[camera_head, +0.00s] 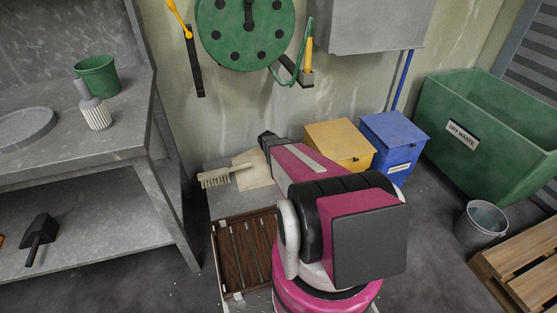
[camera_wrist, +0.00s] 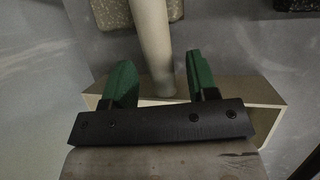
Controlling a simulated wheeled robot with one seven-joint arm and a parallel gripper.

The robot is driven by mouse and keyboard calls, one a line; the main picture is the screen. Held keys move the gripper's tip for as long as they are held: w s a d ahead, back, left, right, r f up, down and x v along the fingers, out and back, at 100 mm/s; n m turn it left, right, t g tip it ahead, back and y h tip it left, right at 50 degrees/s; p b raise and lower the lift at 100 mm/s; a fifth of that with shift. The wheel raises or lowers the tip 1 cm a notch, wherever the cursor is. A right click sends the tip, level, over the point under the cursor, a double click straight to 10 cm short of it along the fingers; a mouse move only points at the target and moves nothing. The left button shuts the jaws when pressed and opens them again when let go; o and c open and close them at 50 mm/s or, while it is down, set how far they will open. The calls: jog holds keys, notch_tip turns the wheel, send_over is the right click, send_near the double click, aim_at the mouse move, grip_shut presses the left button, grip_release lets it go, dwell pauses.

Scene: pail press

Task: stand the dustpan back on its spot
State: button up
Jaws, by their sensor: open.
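A cream dustpan (camera_wrist: 262,95) shows in the wrist view, its hollow pan under my gripper and its round handle running up the picture. In the head view a cream panel that looks like part of it (camera_head: 253,168) lies on the grey floor patch beside the brush, partly behind my arm. My gripper (camera_wrist: 157,78) is open, with one green finger on each side of the handle. Gaps show beside the handle, so the fingers do not look closed on it. The dustpan's spot cannot be told for certain.
A cream brush (camera_head: 222,177) lies left of the panel. A slatted brown crate (camera_head: 247,252) is in front. Yellow (camera_head: 340,143) and blue (camera_head: 391,140) bins stand behind my arm. A steel bench (camera_head: 100,155) is left; a green waste bin (camera_head: 490,150) and grey pail (camera_head: 480,225) are right.

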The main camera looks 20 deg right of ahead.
jog(key=v, duration=0.9)
jog(key=s+a+r+m+y, duration=0.1)
jog(key=s+a+r+m, duration=0.2)
jog(key=s+r+m, duration=0.2)
jog(key=s+a+r+m+g+y, duration=0.1)
jog(key=s+a+r+m+y, duration=0.1)
jog(key=s+a+r+m, duration=0.2)
jog(key=s+a+r+m+g+y, duration=0.1)
jog(key=s+a+r+m, duration=0.2)
jog(key=s+m, duration=0.6)
notch_tip(320, 180, up, 3)
jog(key=shift+s+a+f, duration=0.2)
jog(key=shift+s+a, duration=0.1)
jog(key=shift+s, duration=0.95)
